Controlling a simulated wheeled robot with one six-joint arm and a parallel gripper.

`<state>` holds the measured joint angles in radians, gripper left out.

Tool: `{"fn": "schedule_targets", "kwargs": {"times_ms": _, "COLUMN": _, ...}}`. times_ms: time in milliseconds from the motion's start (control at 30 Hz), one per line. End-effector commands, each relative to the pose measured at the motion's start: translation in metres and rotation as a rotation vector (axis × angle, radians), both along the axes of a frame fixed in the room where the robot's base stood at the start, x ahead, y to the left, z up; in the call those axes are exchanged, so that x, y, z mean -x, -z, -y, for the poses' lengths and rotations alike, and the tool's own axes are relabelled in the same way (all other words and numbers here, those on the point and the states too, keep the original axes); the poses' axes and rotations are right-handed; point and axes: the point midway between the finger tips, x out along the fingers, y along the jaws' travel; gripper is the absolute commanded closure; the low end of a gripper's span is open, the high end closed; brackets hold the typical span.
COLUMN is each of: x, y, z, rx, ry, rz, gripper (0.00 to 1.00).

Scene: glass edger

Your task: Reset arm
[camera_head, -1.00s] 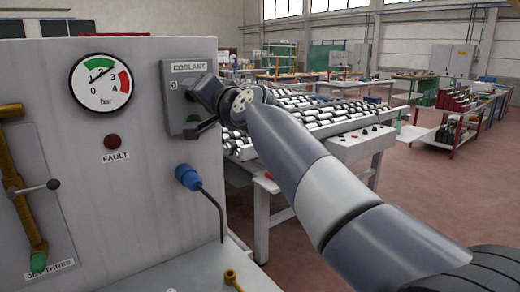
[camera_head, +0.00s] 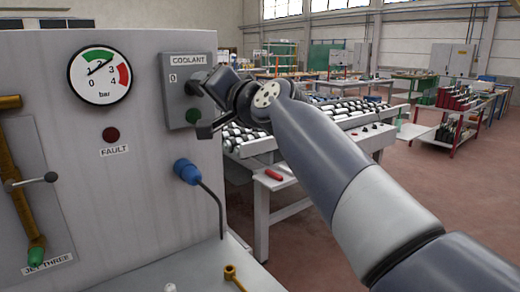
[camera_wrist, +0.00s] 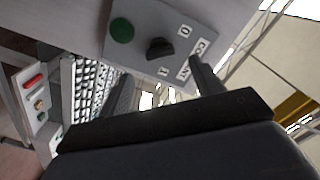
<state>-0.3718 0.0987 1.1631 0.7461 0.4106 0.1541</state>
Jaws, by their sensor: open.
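The grey COOLANT switch box (camera_head: 179,103) is on the machine's front panel, with a green button (camera_head: 193,116) low on it. In the wrist view the box shows a black knob (camera_wrist: 160,48) between 0 and 1 marks, and the green button (camera_wrist: 122,30). My gripper (camera_head: 204,106) is open in front of the box's right side, its dark fingers close to the box. In the wrist view the two fingers of my gripper (camera_wrist: 160,85) stand wide apart with nothing between them. The knob is beyond the tips; in the head view my gripper largely hides it.
A roller conveyor (camera_head: 335,115) stands behind my arm. Open floor lies at the right.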

Motion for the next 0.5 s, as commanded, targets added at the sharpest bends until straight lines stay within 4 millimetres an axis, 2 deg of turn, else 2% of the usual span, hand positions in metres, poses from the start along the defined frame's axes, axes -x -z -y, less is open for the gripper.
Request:
{"fn": "schedule_targets", "kwargs": {"times_ms": 267, "x": 0.040, "y": 0.002, "z": 0.030, "rx": 0.000, "ry": 0.001, "rz": 0.002, "gripper": 0.38}}
{"fn": "schedule_targets", "kwargs": {"times_ms": 500, "x": 0.007, "y": 0.000, "z": 0.005, "rx": 0.003, "ry": -0.002, "rz": -0.004, "gripper": 0.38}}
